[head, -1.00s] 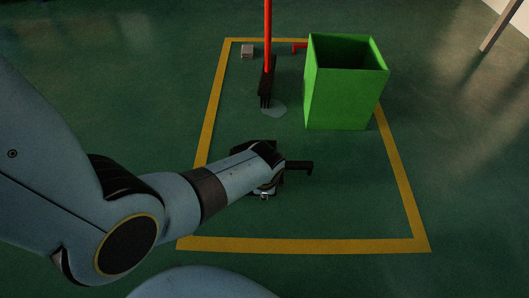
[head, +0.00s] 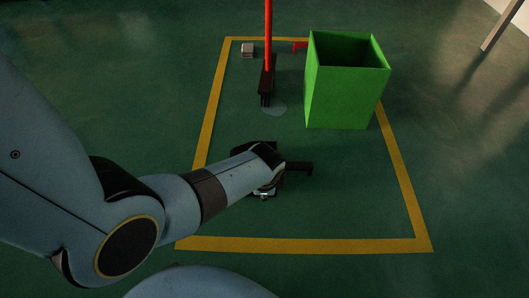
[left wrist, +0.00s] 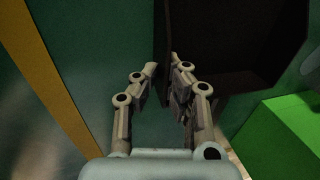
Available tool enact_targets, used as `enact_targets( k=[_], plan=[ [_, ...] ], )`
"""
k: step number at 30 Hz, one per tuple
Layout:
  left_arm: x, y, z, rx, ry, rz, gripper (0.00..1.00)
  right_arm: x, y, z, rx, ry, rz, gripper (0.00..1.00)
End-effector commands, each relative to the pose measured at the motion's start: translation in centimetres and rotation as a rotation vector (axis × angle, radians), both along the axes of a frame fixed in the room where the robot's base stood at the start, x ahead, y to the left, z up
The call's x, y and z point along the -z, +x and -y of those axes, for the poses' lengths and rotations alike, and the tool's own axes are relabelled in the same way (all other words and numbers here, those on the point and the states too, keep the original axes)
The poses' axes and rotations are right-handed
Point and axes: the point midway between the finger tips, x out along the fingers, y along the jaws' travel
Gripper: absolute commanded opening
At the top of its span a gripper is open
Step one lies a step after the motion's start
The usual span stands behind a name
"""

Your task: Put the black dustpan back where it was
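The black dustpan lies in the near middle of the yellow-taped area in the head view; its dark handle (head: 299,166) sticks out to the right of my left gripper (head: 266,188). The gripper and forearm hide much of its body. In the left wrist view the dark pan (left wrist: 235,40) fills the upper right. The fingers of my left gripper (left wrist: 162,66) are drawn close together there, with the pan's thin side wall between their tips. They look shut on that wall. I cannot tell whether the pan touches the floor. My right gripper is not in view.
A green open bin (head: 345,98) stands at the right back. A red-handled black brush (head: 267,80) stands upright by a small puddle (head: 275,110). A small grey block (head: 248,50) and a red item (head: 300,45) lie behind. Yellow tape (head: 300,245) frames mostly clear floor.

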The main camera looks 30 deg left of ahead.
Motion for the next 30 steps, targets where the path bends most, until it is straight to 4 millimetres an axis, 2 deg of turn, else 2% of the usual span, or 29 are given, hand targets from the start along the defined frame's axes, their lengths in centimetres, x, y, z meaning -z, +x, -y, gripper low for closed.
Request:
enact_targets(
  k=[24, 25, 30],
  plan=[
    [1.4, 0.1, 0.0, 0.001, 0.001, 0.001, 0.00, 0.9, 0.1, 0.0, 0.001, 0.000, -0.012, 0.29],
    [1.3, 0.1, 0.0, 0.001, 0.001, 0.002, 0.08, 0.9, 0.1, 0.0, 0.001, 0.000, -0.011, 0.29],
    [1.3, 0.1, 0.0, 0.000, 0.001, 0.001, 0.30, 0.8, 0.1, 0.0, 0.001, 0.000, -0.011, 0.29]
  ],
)
